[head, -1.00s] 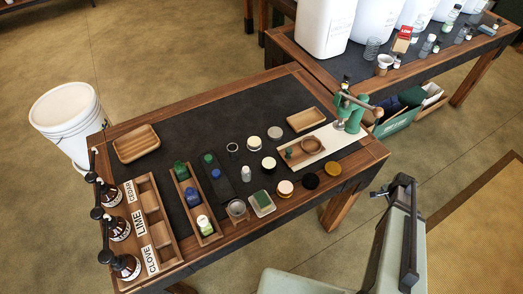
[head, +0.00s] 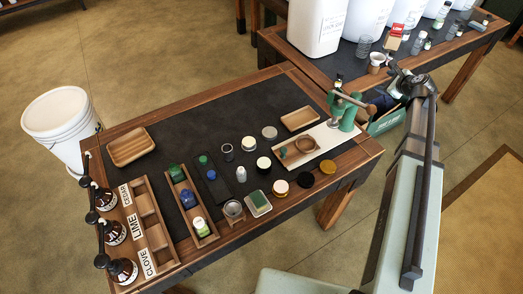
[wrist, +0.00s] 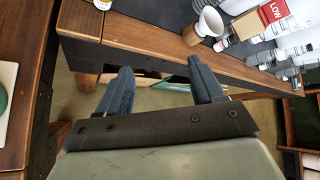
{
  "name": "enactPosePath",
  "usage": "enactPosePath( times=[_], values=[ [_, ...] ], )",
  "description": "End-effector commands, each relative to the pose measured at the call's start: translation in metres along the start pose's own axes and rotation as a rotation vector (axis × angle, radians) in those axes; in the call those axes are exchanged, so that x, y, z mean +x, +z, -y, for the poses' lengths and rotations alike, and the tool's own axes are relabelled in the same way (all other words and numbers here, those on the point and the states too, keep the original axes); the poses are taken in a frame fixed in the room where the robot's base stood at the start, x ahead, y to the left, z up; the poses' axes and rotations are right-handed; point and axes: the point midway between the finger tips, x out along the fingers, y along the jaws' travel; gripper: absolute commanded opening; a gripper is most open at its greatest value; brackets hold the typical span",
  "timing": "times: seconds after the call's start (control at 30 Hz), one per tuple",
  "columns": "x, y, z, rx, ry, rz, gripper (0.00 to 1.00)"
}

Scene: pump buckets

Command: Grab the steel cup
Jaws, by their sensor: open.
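My gripper (wrist: 162,66) is open and empty in the wrist view, its two dark fingers apart over the gap below the far table's edge. In the head view my gripper (head: 398,84) is near the front edge of the far table. A pale flared cup (head: 377,60) with a brown lower part stands on that table, just beyond my gripper. It also shows in the wrist view (wrist: 209,22), ahead of the right finger. A grey metallic-looking cup (head: 233,209) stands near the front edge of the near table. I cannot tell for certain which is the steel cup.
The far table (head: 470,48) also holds large white buckets (head: 318,25), a wire-like cylinder (head: 364,43) and small bottles. A green press (head: 346,112) stands on the near table's right end. A green box (head: 385,122) sits below the far table.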

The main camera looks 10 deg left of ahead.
Motion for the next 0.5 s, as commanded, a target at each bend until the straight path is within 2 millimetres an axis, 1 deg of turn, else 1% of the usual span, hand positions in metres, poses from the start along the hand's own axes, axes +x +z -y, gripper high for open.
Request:
enactPosePath(
  times=[0.03, 0.07, 0.1, 0.13, 0.17, 0.2, 0.23, 0.3, 0.37, 0.4, 0.47, 0.5],
  values=[
    [-0.004, 0.033, 0.011, 0.029, -0.011, 0.055, 0.67],
    [-0.006, 0.05, 0.016, 0.048, -0.015, 0.086, 0.67],
    [-0.009, 0.074, 0.021, 0.067, -0.016, 0.128, 0.67],
    [-0.012, 0.092, 0.024, 0.078, -0.014, 0.157, 0.67],
    [-0.015, 0.11, 0.026, 0.084, -0.011, 0.187, 0.67],
    [-0.018, 0.135, 0.026, 0.083, -0.003, 0.225, 0.67],
    [-0.021, 0.155, 0.025, 0.076, 0.007, 0.254, 0.67],
    [-0.025, 0.195, 0.015, 0.033, 0.037, 0.304, 0.67],
    [-0.028, 0.223, 0.002, -0.029, 0.067, 0.333, 0.67],
    [-0.029, 0.24, -0.009, -0.08, 0.09, 0.348, 0.67],
    [-0.03, 0.263, -0.028, -0.172, 0.125, 0.365, 0.67],
    [-0.03, 0.277, -0.042, -0.24, 0.149, 0.374, 0.67]
  ],
)
